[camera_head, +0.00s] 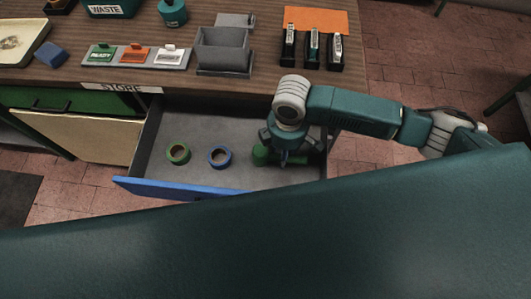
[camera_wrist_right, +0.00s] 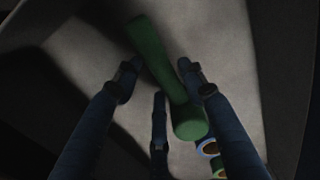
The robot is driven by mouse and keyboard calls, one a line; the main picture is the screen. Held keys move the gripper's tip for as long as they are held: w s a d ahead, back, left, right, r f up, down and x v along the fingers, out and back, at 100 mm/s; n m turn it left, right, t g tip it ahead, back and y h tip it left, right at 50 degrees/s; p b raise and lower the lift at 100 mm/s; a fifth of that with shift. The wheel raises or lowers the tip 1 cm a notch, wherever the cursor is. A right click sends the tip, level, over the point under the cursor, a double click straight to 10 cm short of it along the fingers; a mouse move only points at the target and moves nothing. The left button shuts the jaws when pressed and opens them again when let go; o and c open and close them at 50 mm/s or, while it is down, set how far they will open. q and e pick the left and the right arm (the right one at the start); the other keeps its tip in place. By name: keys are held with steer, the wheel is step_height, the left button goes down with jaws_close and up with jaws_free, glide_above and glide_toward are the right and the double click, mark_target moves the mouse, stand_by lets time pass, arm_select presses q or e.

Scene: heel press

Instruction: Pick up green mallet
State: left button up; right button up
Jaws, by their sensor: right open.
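The green mallet lies in the open drawer; in the head view its green end (camera_head: 261,155) shows beside my right gripper (camera_head: 284,155), which hides part of it. In the right wrist view the mallet (camera_wrist_right: 162,62) lies slantwise, with its thick round end near the lower right. My right gripper (camera_wrist_right: 160,78) is open over the mallet, its fingers spread to both sides of it. I cannot tell whether the fingers touch it. My left gripper is not in view.
The drawer (camera_head: 150,186) has a blue front and also holds a green tape roll (camera_head: 178,153) and a blue tape roll (camera_head: 220,156). The worktop above carries a grey bin (camera_head: 222,50), a labelled card strip (camera_head: 135,56) and several upright black holders (camera_head: 312,48).

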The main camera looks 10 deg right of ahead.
steer(key=shift+f, duration=0.95)
steer(key=shift+c, duration=0.2)
steer(key=c, duration=0.9)
steer(key=shift+c, duration=0.4)
steer(key=shift+r, duration=0.15)
